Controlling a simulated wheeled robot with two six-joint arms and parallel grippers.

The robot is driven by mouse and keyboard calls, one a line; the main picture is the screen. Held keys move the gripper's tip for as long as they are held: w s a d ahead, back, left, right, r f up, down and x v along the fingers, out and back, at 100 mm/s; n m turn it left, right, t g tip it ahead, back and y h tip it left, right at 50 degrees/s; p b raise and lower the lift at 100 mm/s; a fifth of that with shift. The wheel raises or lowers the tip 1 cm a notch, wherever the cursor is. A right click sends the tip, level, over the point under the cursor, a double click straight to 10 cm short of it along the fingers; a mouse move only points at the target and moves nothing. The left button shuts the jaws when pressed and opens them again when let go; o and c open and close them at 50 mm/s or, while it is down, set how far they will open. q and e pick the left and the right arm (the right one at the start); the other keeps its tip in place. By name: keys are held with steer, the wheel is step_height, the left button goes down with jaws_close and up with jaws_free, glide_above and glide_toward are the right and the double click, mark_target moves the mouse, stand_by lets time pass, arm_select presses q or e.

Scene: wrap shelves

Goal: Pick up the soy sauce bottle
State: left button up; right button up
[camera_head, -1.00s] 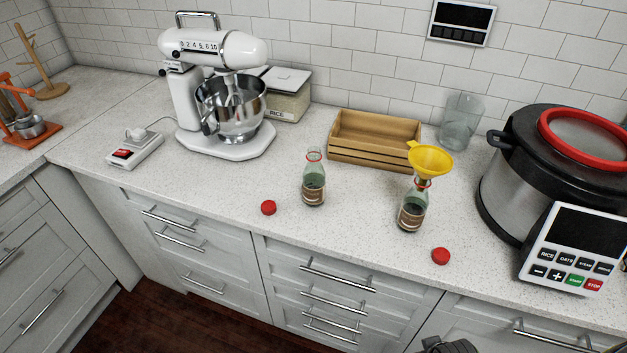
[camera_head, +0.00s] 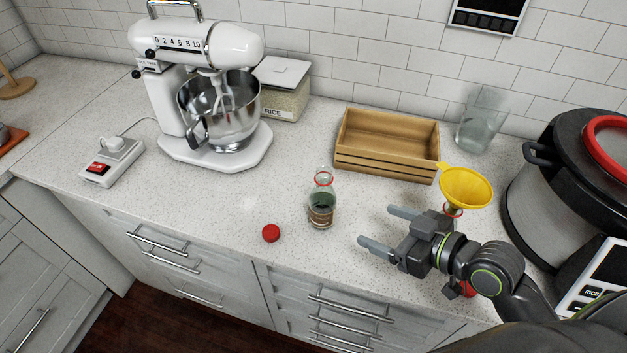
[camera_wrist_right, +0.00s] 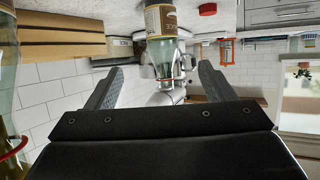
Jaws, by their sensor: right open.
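Two glass bottles with brown labels and red neck rings stand on the counter; I cannot read which is soy sauce. One open bottle (camera_head: 321,207) stands upright left of my right gripper (camera_head: 376,227). The other, with a yellow funnel (camera_head: 466,188) in its neck, is mostly hidden behind my right arm. The right gripper is open and empty, its fingers pointing at the open bottle with a gap between. In the upside-down right wrist view, the open bottle (camera_wrist_right: 163,38) appears between the spread fingers (camera_wrist_right: 160,72). My left gripper is not in view.
A red cap (camera_head: 271,233) lies left of the open bottle; another (camera_head: 467,289) is partly hidden by my arm. A wooden crate (camera_head: 385,163) stands behind, beside a clear glass (camera_head: 482,128). A mixer (camera_head: 215,130) stands left, a cooker (camera_head: 545,195) right.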

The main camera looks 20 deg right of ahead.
mark_target(332, 207)
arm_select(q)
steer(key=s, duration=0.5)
arm_select(e)
steer(key=p+x, duration=0.1)
steer(key=x, duration=0.4)
steer(key=p+x, duration=0.1)
steer(key=x, duration=0.4)
steer(key=shift+a+r, duration=0.2)
steer(key=shift+a, duration=0.2)
steer(key=shift+w+a+f, duration=0.25)
steer(key=shift+w+f, duration=0.05)
steer(key=shift+w, duration=0.1)
steer(key=shift+w+a+f+p, duration=0.1)
steer(key=shift+w+a+p, duration=0.1)
steer(key=shift+w+p, duration=0.3)
steer(key=p+x, duration=0.1)
steer(key=x, duration=0.2)
steer(key=shift+s+f, duration=0.1)
steer(key=shift+w+a+f, duration=0.2)
steer(key=shift+w+f, duration=0.1)
steer(key=shift+w, duration=0.15)
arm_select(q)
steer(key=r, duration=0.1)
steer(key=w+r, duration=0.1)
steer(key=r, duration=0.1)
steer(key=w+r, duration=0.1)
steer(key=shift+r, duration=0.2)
